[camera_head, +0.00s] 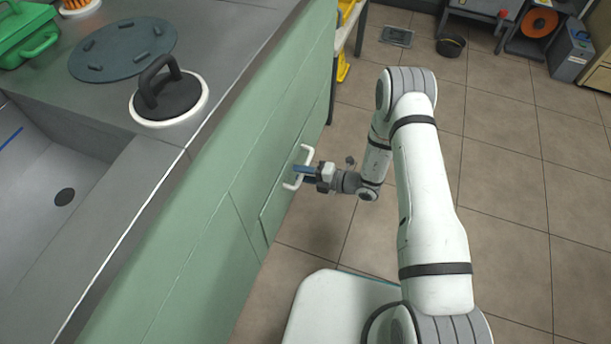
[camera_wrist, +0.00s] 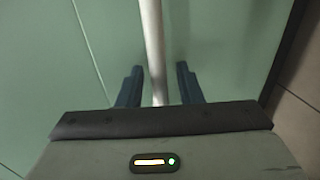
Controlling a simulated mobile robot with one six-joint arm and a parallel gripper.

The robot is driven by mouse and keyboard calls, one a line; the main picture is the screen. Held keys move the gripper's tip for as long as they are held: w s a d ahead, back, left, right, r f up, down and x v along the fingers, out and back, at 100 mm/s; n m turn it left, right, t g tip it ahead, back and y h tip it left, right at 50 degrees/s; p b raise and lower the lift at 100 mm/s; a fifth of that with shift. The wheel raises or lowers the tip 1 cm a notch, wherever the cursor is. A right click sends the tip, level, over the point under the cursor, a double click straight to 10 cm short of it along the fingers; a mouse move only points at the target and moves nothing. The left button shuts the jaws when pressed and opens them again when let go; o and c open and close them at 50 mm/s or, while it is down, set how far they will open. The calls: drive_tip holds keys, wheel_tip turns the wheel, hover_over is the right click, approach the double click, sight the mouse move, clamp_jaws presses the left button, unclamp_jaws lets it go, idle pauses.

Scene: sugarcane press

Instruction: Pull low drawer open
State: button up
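The low drawer (camera_head: 285,178) is a pale green front in the side of the counter, with a white bar handle (camera_head: 302,166). The drawer front looks flush with the cabinet. My gripper (camera_head: 300,172) is at the handle in the head view. In the wrist view the white handle (camera_wrist: 153,50) runs between the two blue fingers of my gripper (camera_wrist: 160,88), with a gap on each side. The fingers are open and stand around the bar. The green drawer front (camera_wrist: 215,40) fills the background there.
The grey counter top (camera_head: 225,50) above holds a round lid with a dark handle (camera_head: 168,98), a flat dark disc (camera_head: 123,49) and a green case (camera_head: 25,35). A sink (camera_head: 50,190) is at left. Tiled floor (camera_head: 510,200) lies open to the right.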

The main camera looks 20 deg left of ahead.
drive_tip(key=shift+a, duration=0.15)
drive_tip(key=shift+c, duration=0.5)
clamp_jaws()
